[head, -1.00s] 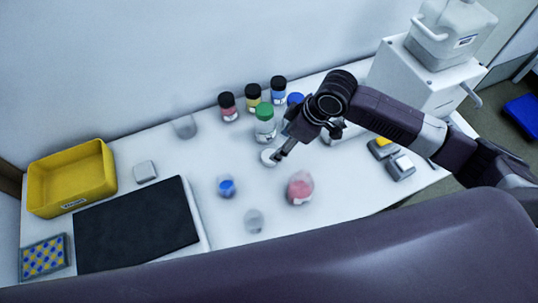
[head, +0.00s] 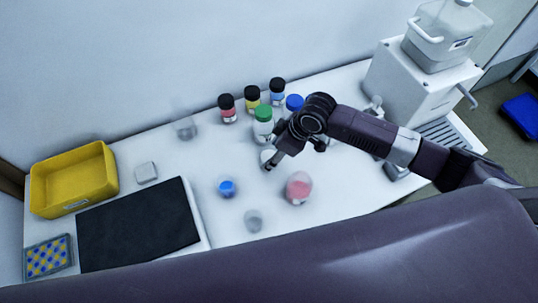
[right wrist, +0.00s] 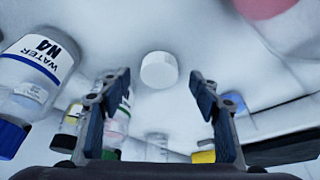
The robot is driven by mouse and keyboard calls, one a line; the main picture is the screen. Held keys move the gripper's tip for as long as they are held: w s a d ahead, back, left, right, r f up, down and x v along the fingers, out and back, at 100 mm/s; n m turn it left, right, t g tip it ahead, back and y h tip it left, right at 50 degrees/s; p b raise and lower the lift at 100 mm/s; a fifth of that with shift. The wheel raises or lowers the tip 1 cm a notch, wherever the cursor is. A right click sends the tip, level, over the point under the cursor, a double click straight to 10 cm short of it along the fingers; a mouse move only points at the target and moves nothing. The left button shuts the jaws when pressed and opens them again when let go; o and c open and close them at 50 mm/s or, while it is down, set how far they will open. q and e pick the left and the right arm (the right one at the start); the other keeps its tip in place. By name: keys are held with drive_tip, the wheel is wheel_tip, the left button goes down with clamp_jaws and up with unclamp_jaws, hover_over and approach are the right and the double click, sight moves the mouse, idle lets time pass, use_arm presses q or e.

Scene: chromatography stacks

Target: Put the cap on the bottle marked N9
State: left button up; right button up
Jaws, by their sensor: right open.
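My right gripper (head: 292,156) is open and empty, low over the table. A small white cap (right wrist: 159,70) lies on the table, seen between and beyond its fingers in the right wrist view; in the head view the cap (head: 267,156) is partly behind a finger. A bottle with a blue cap and a label reading WATER and apparently N4 (right wrist: 38,62) stands at the left of the wrist view. I cannot read N9 on any bottle. A green-capped bottle (head: 263,128) stands just left of the gripper in the head view. My left gripper is not in view.
Black-capped bottles with red (head: 228,112), yellow (head: 253,105) and blue (head: 277,98) labels or contents stand behind. A pink flask (head: 298,189), a blue-filled beaker (head: 227,188) and a clear beaker (head: 253,221) stand in front. A yellow bin (head: 72,193) and black mat (head: 137,227) are left.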

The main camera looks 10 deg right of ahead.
drive_tip(key=shift+x, duration=0.95)
drive_tip(key=shift+c, duration=0.6)
drive_tip(key=shift+r, duration=0.1)
drive_tip(key=c, duration=0.9)
drive_tip(key=shift+c, duration=0.2)
wheel_tip(320, 180, up, 20)
drive_tip(key=b, duration=0.1)
drive_tip(key=shift+b, duration=0.3)
